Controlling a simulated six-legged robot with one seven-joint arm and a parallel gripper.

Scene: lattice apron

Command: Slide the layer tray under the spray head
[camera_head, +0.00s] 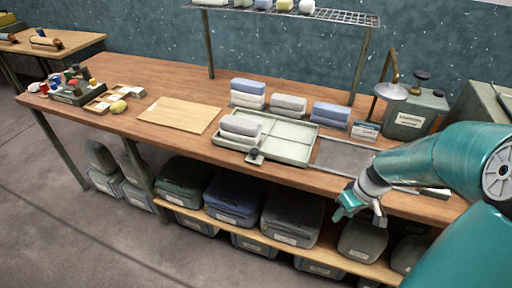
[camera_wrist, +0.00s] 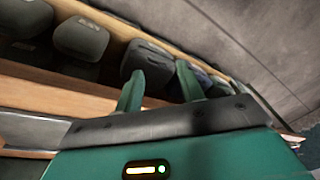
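The layer tray (camera_head: 291,147) is a pale grey-green, shallow, divided tray lying on the wooden workbench. A stack of grey blocks (camera_head: 240,128) sits in its left part, and a dark knob (camera_head: 255,155) stands at its front edge. To its right lies a flat grey plate (camera_head: 343,156) with rails. The spray head (camera_head: 391,91) is a silver dome on a bent brass pipe, above the back right of the plate. My gripper (camera_head: 357,207) is in front of the bench edge, right of the tray and apart from it. In the wrist view its fingers (camera_wrist: 160,88) are apart with nothing visible between them.
A wooden board (camera_head: 179,115) lies left of the tray. Folded blue and grey stacks (camera_head: 289,105) stand behind it. A labelled green canister (camera_head: 415,115) stands by the spray head. Lidded bins (camera_head: 292,215) fill the lower shelf. The floor in front is clear.

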